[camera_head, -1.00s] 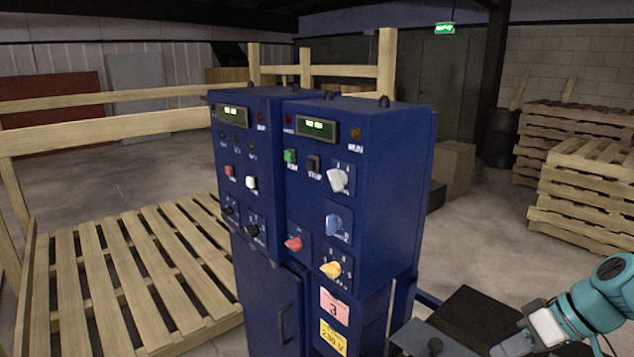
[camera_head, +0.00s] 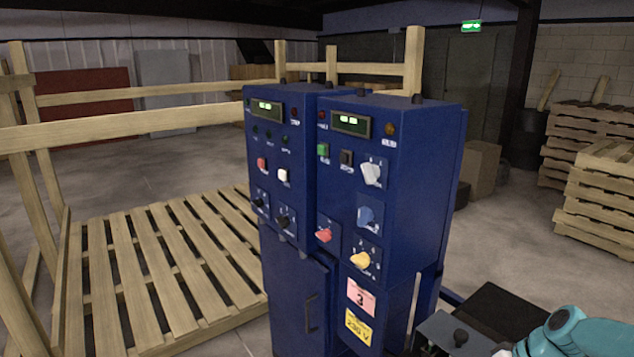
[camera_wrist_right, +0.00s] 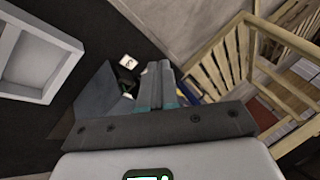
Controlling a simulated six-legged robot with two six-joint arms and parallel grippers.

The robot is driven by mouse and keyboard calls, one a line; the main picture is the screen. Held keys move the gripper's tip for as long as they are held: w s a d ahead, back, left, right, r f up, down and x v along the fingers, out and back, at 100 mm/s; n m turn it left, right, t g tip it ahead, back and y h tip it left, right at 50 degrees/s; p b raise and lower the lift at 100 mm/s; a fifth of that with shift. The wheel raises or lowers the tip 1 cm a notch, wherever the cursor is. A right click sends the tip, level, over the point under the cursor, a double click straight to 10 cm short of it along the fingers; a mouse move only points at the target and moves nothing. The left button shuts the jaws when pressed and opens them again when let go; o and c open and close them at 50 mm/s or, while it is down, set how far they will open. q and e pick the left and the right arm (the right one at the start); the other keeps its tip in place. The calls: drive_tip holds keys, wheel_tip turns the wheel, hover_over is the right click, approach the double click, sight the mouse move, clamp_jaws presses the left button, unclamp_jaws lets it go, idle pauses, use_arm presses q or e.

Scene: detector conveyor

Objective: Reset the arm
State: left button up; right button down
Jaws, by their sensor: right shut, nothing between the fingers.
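My right arm (camera_head: 572,335), teal and white, shows at the bottom right corner of the head view, low and partly cut off by the frame edge. Its fingers are not clear there. In the right wrist view my right gripper (camera_wrist_right: 158,72) has its two grey fingers with teal bands side by side, shut with nothing between them. It is in free air, with a dark surface and a pallet fence beyond it. My left arm and gripper are not in view.
A blue control cabinet (camera_head: 408,180) with knobs and buttons stands in the centre. A dark flat surface (camera_head: 492,307) lies to its right. Wooden pallets (camera_head: 150,275) are at left and stacked at right (camera_head: 600,190). A pale tray (camera_wrist_right: 74,50) shows in the wrist view.

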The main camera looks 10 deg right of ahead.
drive_tip(key=s+a+f+m+g, duration=0.1)
drive_tip(key=a+f, duration=0.7)
drive_tip(key=f, duration=0.5)
drive_tip(key=s+a+f+g+h, duration=0.1)
drive_tip(key=s+a+f, duration=1.2)
drive_tip(key=s+a, duration=0.2)
drive_tip(key=shift+s+a+m+g+p, duration=0.3)
drive_tip(key=shift+s+a+g, duration=0.1)
drive_tip(key=shift+a, duration=0.6)
